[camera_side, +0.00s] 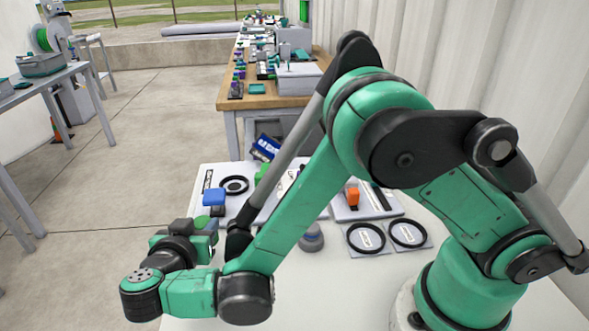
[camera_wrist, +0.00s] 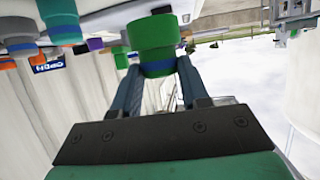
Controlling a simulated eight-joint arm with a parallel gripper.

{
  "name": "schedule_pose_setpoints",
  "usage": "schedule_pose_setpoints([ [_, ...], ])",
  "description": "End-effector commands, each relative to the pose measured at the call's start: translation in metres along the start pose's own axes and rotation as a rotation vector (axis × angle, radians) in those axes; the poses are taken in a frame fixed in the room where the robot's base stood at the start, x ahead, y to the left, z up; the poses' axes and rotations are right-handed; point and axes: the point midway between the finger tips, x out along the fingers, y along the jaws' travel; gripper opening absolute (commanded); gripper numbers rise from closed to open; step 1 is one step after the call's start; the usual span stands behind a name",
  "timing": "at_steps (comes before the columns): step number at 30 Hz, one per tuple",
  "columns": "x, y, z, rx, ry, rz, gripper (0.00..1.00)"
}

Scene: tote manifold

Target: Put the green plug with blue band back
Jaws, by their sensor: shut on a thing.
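In the wrist view, my gripper (camera_wrist: 157,72) is shut on the green plug with the blue band (camera_wrist: 152,35). The plug sits between the two fingertips, with its blue band close to them. In the side view, my gripper (camera_side: 204,232) is at the left edge of the white table, near the blue plug. The held plug is hard to make out there among the green and dark parts of my wrist. I cannot tell from these views which empty place belongs to it.
A blue plug (camera_side: 214,196), an orange plug (camera_side: 352,195) and a grey plug with a blue band (camera_side: 311,240) stand on the white table (camera_side: 345,285). Black rings lie at right (camera_side: 366,238) and back left (camera_side: 234,185). My arm hides the table's middle. A cluttered wooden bench (camera_side: 262,101) stands behind.

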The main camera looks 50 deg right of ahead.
Motion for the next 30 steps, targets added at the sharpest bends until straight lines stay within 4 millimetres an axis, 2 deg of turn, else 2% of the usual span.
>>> schedule_pose_setpoints([
  [12,0.016,0.000,0.038,0.000,0.000,0.000,0.00],
  [25,0.018,0.000,0.044,0.000,0.000,0.000,0.00],
  [26,0.019,0.000,0.045,0.000,0.000,0.000,0.42],
  [29,0.018,0.000,0.044,0.000,0.000,0.000,0.71],
  [30,0.018,0.000,0.044,0.000,0.000,0.000,0.71],
])
